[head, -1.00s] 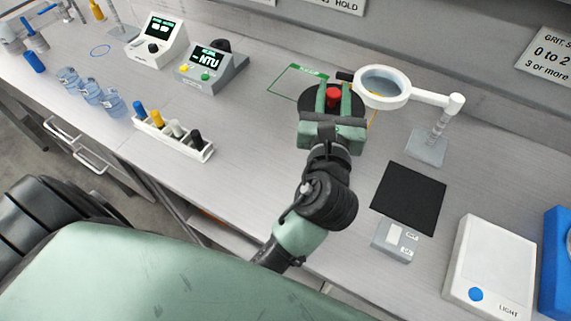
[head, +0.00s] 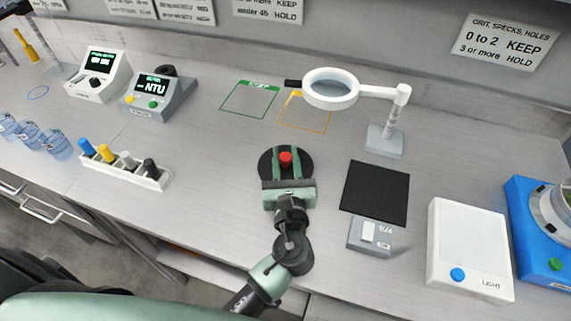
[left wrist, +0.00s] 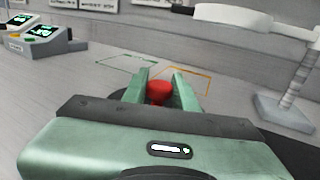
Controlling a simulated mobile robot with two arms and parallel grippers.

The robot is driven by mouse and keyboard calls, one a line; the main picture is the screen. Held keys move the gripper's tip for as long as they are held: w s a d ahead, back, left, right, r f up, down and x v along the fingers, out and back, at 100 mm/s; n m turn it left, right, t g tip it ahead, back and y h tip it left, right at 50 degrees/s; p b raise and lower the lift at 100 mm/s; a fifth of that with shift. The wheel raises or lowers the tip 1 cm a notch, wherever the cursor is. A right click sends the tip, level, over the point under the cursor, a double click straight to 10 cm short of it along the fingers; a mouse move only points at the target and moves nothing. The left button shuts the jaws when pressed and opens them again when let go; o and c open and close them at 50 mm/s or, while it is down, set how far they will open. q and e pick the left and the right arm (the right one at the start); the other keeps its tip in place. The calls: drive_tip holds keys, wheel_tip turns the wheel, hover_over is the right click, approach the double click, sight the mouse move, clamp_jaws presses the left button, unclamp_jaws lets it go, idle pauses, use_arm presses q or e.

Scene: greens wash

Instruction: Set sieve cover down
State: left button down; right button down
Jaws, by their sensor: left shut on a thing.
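The sieve cover (head: 267,167) is a dark round disc with a red knob (head: 286,159) at its middle. My left gripper (head: 287,165) is shut on the red knob, with one green finger on each side. In the left wrist view the knob (left wrist: 159,92) shows between the fingers, and the dark cover shows past them. The cover is over the front middle of the bench; I cannot tell whether it touches the surface. My right gripper is not in view.
Green (head: 249,99) and yellow (head: 304,111) outlined squares lie behind the cover, the yellow one partly under a ring magnifier (head: 331,103). A black mat (head: 375,188) and a light box (head: 466,240) are right. A bottle rack (head: 126,166) is left. Bench around the cover is clear.

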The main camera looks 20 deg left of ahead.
use_arm(q)
wheel_tip(320, 180, down, 2)
drive_tip(key=shift+f, duration=0.2)
drive_tip(key=shift+f, duration=0.15)
drive_tip(key=c, duration=1.1)
unclamp_jaws()
